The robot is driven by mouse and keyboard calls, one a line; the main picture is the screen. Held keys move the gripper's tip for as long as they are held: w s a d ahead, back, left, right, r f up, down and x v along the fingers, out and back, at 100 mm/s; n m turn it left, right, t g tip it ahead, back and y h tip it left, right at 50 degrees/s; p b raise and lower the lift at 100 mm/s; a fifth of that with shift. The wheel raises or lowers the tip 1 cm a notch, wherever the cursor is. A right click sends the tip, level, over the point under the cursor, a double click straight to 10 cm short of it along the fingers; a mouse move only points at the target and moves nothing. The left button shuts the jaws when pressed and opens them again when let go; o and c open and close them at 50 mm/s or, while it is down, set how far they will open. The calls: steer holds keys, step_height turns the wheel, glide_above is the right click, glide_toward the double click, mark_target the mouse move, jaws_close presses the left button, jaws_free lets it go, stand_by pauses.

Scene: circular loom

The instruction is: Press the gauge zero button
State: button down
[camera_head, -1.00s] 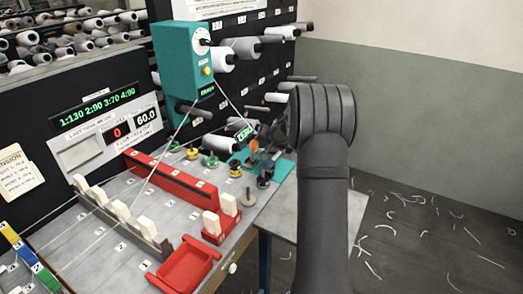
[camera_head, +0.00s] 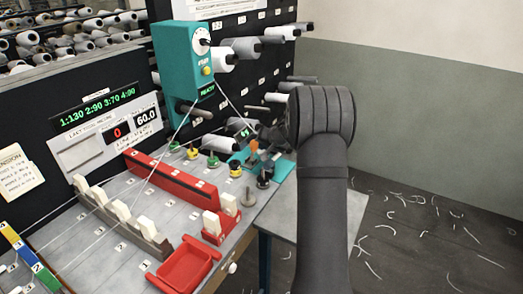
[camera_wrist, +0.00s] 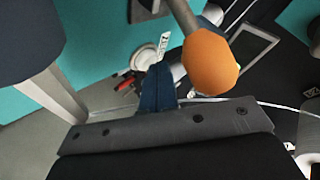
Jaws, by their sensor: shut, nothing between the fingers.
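A gauge with a small green-lit display (camera_head: 240,132) stands at the far end of the bench, on a teal base (camera_head: 284,168). An orange knob (camera_head: 254,146) sits next to it. In the wrist view a large orange rounded knob (camera_wrist: 210,62) on a grey rod is close, just right of my gripper (camera_wrist: 157,85). My gripper's dark blue fingers are together and hold nothing. I cannot make out a separate zero button, nor whether the fingers touch anything. In the head view my arm and dark clutter hide most of my gripper.
A teal box (camera_head: 185,60) with a dial and yellow button stands behind, with yarn cones on pegs to its right. Weights (camera_head: 236,167), a red tray (camera_head: 185,268) and a red rack (camera_head: 170,178) occupy the bench. Threads cross it.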

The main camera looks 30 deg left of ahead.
steer(key=shift+f, duration=0.1)
stand_by(0.3)
steer(key=shift+r, duration=0.9)
steer(key=shift+r, duration=2.5)
steer(key=shift+f, duration=0.15)
step_height(320, 180, up, 4)
steer(key=shift+r, duration=0.1)
